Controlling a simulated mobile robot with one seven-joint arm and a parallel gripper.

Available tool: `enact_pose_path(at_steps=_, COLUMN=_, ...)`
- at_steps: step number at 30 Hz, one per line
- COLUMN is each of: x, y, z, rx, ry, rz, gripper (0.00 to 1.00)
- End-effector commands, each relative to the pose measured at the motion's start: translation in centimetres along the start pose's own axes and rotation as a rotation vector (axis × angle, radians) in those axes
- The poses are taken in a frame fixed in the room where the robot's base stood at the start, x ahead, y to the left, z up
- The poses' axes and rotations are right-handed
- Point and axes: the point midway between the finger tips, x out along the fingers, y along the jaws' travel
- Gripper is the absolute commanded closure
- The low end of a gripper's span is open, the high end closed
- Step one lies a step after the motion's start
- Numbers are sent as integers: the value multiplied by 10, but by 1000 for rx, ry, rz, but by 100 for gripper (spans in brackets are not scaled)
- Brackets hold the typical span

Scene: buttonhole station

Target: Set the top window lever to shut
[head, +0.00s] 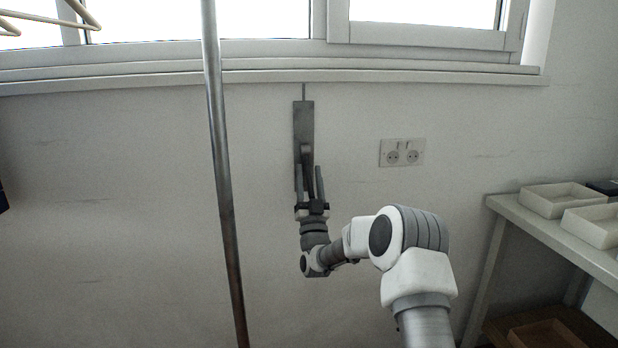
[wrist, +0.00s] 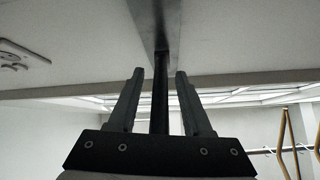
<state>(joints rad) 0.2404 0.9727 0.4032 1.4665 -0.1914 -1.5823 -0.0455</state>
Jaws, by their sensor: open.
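The window lever is a dark narrow handle (head: 306,152) on a grey wall plate (head: 303,118), below the window sill. A thin rod runs from the plate's top up to the sill. The handle hangs downward along the plate. My gripper (head: 309,170) is open, pointing up, with one finger on each side of the handle's lower part. In the wrist view, the dark handle (wrist: 160,85) runs between the two open fingers, with a gap on both sides. The grey plate (wrist: 154,20) shows beyond. The handle's lower end is hidden behind my gripper's body.
A vertical metal pole (head: 220,170) stands left of my arm. A double socket (head: 402,153) is on the wall to the right. A shelf unit (head: 555,235) with pale trays (head: 562,199) stands far right. The wall around the lever is otherwise clear.

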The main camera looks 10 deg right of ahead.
Motion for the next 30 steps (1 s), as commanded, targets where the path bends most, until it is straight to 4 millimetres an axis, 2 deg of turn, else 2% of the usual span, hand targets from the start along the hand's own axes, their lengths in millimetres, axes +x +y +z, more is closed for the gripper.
enact_pose_path(at_steps=4, x=0, y=0, z=0, rx=0, ry=0, rz=0, gripper=52)
enact_pose_path(at_steps=12, x=0, y=0, z=0, rx=0, ry=0, rz=0, gripper=100)
enact_pose_path(at_steps=30, x=-1, y=0, z=0, rx=0, ry=0, rz=0, gripper=100)
